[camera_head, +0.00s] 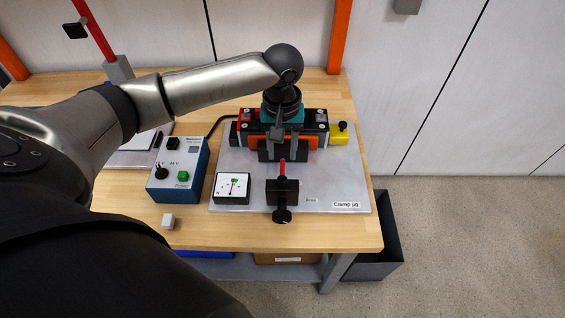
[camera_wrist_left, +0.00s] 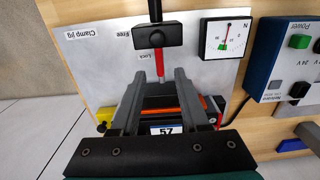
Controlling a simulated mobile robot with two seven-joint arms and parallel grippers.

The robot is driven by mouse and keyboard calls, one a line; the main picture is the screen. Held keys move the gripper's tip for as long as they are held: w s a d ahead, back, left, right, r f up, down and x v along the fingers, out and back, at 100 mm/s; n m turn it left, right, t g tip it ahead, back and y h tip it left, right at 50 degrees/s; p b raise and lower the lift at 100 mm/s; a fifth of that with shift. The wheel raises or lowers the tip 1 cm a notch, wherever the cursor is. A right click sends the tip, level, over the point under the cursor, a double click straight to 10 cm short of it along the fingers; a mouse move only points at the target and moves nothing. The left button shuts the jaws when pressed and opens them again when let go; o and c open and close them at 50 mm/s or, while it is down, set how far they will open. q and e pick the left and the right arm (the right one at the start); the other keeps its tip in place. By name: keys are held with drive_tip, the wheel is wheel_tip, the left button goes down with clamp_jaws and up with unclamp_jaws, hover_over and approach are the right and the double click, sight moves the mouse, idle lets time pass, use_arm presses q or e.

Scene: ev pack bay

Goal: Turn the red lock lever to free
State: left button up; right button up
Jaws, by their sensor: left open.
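The red lock lever (camera_head: 282,168) stands out from a black block (camera_head: 282,191) on the grey clamp jig plate (camera_head: 338,184). In the left wrist view the red lever (camera_wrist_left: 159,65) points down from the block, near the label "Lock"; the label "Free" is beside the block. My left gripper (camera_head: 283,156) is above the jig, just behind the lever in the head view. In the left wrist view its two fingers (camera_wrist_left: 160,78) are apart, with the lever's tip appearing between them; contact cannot be told. My right gripper is not in view.
A black and orange clamped part (camera_head: 315,128) lies under my left gripper. A gauge (camera_head: 232,187) sits left of the lever block.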

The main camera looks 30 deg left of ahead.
sight(282, 166)
use_arm(q)
drive_tip(key=shift+f+b, duration=0.35)
drive_tip(key=shift+f, duration=1.85)
drive_tip(key=shift+c, duration=0.2)
clamp_jaws()
